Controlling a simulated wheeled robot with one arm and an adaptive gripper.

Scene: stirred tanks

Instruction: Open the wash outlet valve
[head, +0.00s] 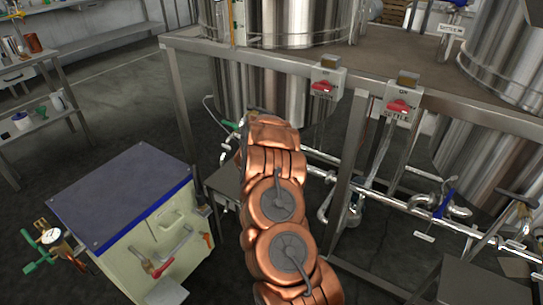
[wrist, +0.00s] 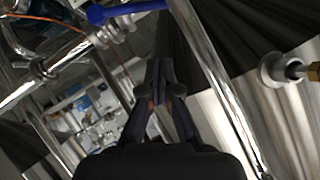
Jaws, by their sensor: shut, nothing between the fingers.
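In the wrist view a blue lever handle (wrist: 120,11) lies across the top, on steel pipework beyond the fingertips. I cannot tell for sure whether it belongs to the wash outlet valve. My gripper (wrist: 161,92) is shut and empty, and no contact with the lever shows. In the head view my copper-coloured arm hides my gripper and the pipes behind it. Another blue-handled valve (head: 446,203) sits on the pipe run at the right; its label cannot be read.
A blue-topped cabinet (head: 120,195) stands at the left. In the wrist view a steel tube (wrist: 215,85) runs close by the fingers' right.

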